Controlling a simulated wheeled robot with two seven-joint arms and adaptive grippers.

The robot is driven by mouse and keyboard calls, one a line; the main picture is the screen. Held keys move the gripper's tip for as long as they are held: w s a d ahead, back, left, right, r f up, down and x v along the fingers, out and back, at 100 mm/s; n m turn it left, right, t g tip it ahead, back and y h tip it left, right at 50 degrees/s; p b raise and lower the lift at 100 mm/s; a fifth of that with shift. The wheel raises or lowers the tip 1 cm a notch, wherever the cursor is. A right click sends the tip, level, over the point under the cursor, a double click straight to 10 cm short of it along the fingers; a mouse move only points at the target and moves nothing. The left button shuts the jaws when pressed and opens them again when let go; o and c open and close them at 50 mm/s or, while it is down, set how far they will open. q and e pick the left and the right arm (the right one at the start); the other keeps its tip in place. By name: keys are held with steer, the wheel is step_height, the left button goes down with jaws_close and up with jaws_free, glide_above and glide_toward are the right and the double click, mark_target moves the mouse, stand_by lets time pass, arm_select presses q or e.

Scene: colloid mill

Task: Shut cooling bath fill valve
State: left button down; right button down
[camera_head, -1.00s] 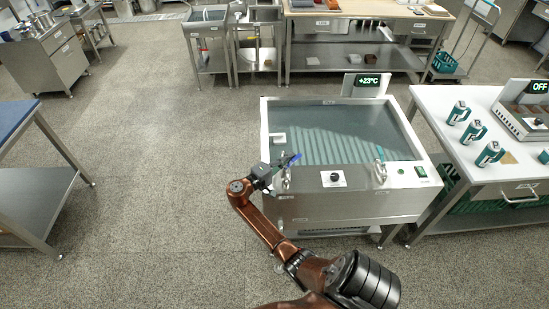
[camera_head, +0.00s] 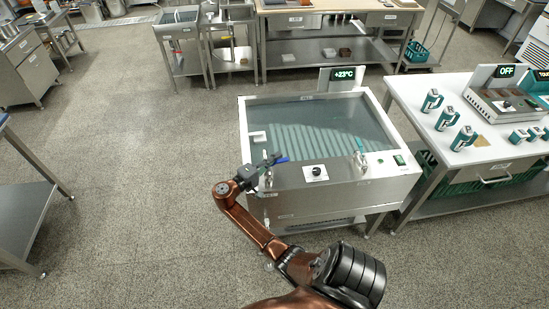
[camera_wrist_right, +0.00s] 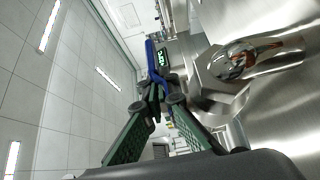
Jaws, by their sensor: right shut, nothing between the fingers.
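The cooling bath (camera_head: 390,187) is a steel tank of bluish water, seen in the head view. At its front left rim stands a chrome valve (camera_head: 268,180) with a blue lever (camera_head: 279,160). My right gripper (camera_head: 262,168) is at this valve, its fingers shut and empty. In the right wrist view the gripper's green-padded fingers (camera_wrist_right: 158,104) converge beside the blue lever (camera_wrist_right: 152,62), close to it; I cannot tell whether they touch. The rounded chrome valve body (camera_wrist_right: 235,62) is right of the fingers. My left gripper is not in view.
The bath's display (camera_head: 345,74) reads +23°C. A second tap (camera_head: 360,160), a dark knob (camera_head: 315,171) and a green switch (camera_head: 399,160) are along the front. A white table (camera_head: 420,120) with several teal-handled items stands close on the right. Floor left of the bath is clear.

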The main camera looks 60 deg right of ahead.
steer(key=shift+s+m+g, duration=0.15)
steer(key=shift+m+g, duration=0.15)
steer(key=shift+g, duration=0.2)
stand_by(0.6)
steer(key=shift+w+d+b, duration=0.25)
steer(key=shift+d+b, duration=0.05)
steer(key=shift+b, duration=0.05)
steer(key=shift+w+d+f+b, duration=0.2)
steer(key=shift+w+d+b, duration=0.65)
steer(key=shift+w+d, duration=0.2)
steer(key=w+a, duration=0.2)
steer(key=w, duration=0.1)
steer(key=w+a, duration=0.4)
steer(key=w, duration=0.1)
steer(key=shift+w+r, duration=0.2)
steer(key=shift+w, duration=0.15)
